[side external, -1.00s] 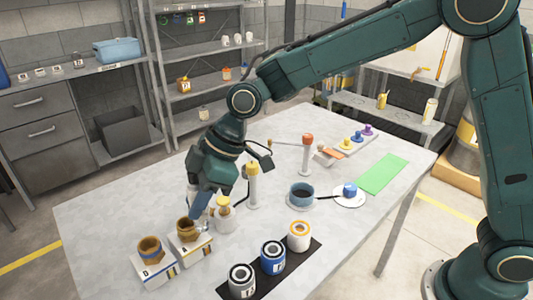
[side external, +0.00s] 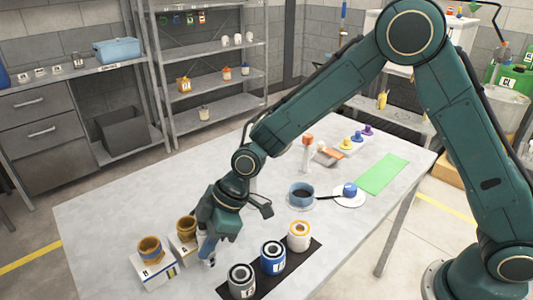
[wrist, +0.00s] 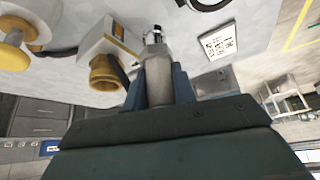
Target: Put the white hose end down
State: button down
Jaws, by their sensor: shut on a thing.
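The white hose end (wrist: 158,75) is a pale cylinder with a metal tip, held between the blue fingers of my gripper (wrist: 160,85). In the side external view my gripper (side external: 207,252) is low near the table's front left, just right of box A (side external: 183,247). The fingers are shut on the hose end. Its contact with the table cannot be told. Box A (wrist: 118,42) with its brown-yellow cup (wrist: 106,73) is close to the left of the fingers in the wrist view.
Box B (side external: 155,270) stands left of box A. Several numbered cans (side external: 272,257) stand on a black mat to the right of my gripper. A white printed card (wrist: 218,41) lies on the table (side external: 110,215).

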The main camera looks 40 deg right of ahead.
jog(key=shift+f, duration=1.9)
jog(key=shift+f, duration=0.15)
jog(key=c, duration=1.1)
grip_release()
jog(key=shift+c, duration=0.2)
jog(key=shift+d+r, duration=0.15)
jog(key=shift+r, duration=0.3)
jog(key=v, duration=1.1)
jog(key=shift+r, duration=0.15)
jog(key=shift+d, duration=0.1)
